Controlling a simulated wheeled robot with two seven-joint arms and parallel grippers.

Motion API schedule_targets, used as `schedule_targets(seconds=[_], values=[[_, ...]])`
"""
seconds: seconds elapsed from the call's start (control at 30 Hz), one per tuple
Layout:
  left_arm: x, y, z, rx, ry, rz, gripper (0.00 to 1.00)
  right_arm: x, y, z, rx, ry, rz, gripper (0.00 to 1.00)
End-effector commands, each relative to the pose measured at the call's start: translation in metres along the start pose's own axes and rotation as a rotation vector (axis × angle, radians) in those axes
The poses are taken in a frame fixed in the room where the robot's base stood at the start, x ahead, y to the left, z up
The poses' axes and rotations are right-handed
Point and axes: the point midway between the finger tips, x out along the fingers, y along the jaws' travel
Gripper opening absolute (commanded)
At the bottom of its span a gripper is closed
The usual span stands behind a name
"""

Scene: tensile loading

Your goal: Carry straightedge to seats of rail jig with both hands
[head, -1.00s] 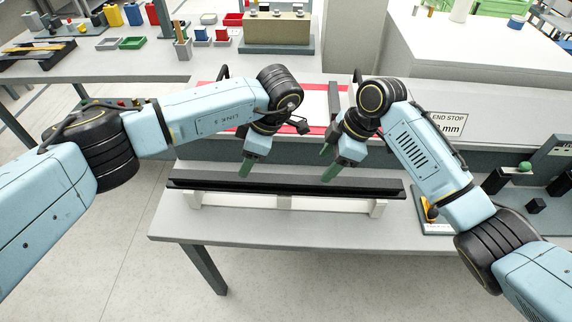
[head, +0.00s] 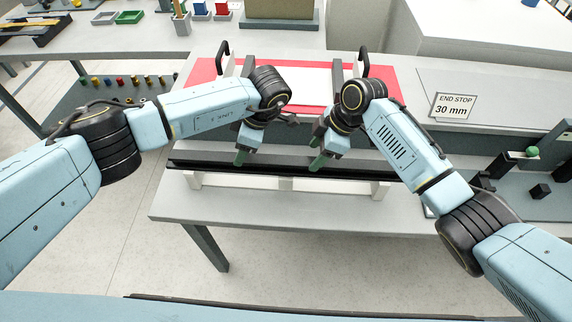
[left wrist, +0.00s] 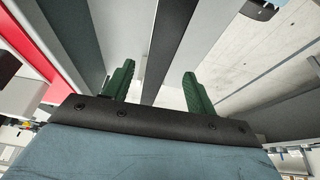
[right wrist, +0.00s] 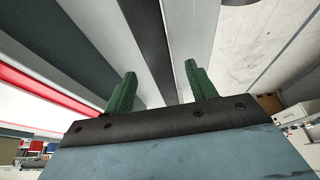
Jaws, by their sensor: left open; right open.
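The straightedge, a long black bar (head: 280,169), lies across a low white stand (head: 286,184) on the near table. My left gripper (head: 242,158) is open, pointing down at the bar left of its middle. My right gripper (head: 318,162) is open, pointing down at it right of its middle. The black strip runs between the open green fingers in the left wrist view (left wrist: 166,45) and right wrist view (right wrist: 150,45). Contact cannot be told. A red-edged white board (head: 292,78) with grey crosspieces behind looks like the rail jig; its seats are not clear.
Two black upright handles stand by the board, left (head: 222,55) and right (head: 362,60). An "END STOP 30 mm" sign (head: 454,106) is at the right. A dark fixture with a green ball (head: 532,152) stands far right. The near table's front strip (head: 300,218) is clear.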

Motion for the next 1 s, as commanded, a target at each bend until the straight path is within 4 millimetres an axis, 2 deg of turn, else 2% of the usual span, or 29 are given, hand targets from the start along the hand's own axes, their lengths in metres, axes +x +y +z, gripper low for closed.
schedule_targets(seconds=[0.1,0.3,0.5,0.8,0.87,1.0], values=[[0.025,-0.001,0.000,-0.002,0.000,-0.003,0.56,0.024,-0.001,-0.001,0.001,-0.001,-0.003,0.56],[0.052,0.000,0.001,-0.001,0.000,0.000,0.56,0.052,0.000,0.000,0.002,0.000,-0.002,0.56],[0.064,0.000,0.001,0.001,-0.001,0.001,0.56,0.064,0.000,0.000,-0.001,0.000,0.001,0.56],[0.065,0.000,0.000,0.001,0.000,0.001,0.56,0.065,0.000,0.000,-0.001,-0.001,0.001,0.56],[0.065,0.000,0.000,0.001,0.000,0.001,0.51,0.065,0.000,0.000,-0.001,-0.001,0.001,0.51],[0.065,0.000,0.000,0.001,0.000,0.001,0.33,0.065,0.000,0.000,-0.001,-0.001,0.001,0.33]])
